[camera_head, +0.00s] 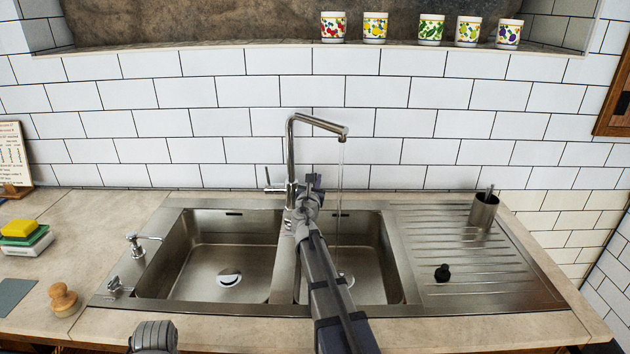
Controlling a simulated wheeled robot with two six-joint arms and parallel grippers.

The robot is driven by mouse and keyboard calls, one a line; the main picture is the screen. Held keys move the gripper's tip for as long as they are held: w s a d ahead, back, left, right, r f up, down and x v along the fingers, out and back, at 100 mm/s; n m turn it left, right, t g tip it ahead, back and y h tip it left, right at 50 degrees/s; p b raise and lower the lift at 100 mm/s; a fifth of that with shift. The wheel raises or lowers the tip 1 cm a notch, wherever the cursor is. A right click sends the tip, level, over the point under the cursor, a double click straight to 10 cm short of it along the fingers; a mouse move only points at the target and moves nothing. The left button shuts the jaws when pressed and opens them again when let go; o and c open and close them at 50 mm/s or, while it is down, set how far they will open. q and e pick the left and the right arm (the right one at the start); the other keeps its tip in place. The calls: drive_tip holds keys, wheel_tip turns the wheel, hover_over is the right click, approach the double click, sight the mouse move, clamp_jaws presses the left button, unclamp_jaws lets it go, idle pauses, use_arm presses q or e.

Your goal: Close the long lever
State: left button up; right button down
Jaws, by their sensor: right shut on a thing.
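A chrome faucet (291,155) stands upright behind the sink, and a thin stream of water (340,165) runs from its spout into the right basin. A handle with a thin upright stick (268,180) shows at the left of its base. My right gripper (311,187) is at the right side of the faucet's base, shut on the lever there. The gripper hides that lever, so its angle cannot be told. My right arm crosses in front of the right basin. A grey part of my left arm shows at the bottom left; its gripper fingers are not visible.
The steel sink has a left basin (229,262) and a right basin (372,262). A drainboard (470,255) holds a steel cup (484,210) and a black stopper (442,273). Sponges (20,229) and a wooden brush (63,298) lie at left. Patterned cups (375,27) line the ledge above.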

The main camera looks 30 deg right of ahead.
idle(0.3)
drive_tip(key=shift+r+p, duration=0.25)
drive_tip(key=shift+p, duration=0.3)
drive_tip(key=w+g+y+p, duration=0.1)
drive_tip(key=p, duration=0.2)
drive_tip(key=w+d+r+g+y+p, duration=0.1)
drive_tip(key=g+p, duration=0.1)
drive_tip(key=p, duration=0.2)
drive_tip(key=w+d+g+y+p, duration=0.1)
drive_tip(key=p, duration=0.3)
drive_tip(key=shift+w+r+n, duration=0.2)
drive_tip(key=shift+r+n, duration=0.1)
drive_tip(key=shift+r, duration=0.1)
drive_tip(key=shift+w+d+f+g+y+p, duration=0.3)
drive_tip(key=shift+w+g+y+p, duration=0.35)
drive_tip(key=shift+p, duration=0.7)
drive_tip(key=shift+s+g, duration=0.15)
drive_tip(key=shift+g, duration=0.1)
drive_tip(key=c, duration=1)
unclamp_jaws()
drive_tip(key=shift+o, duration=0.4)
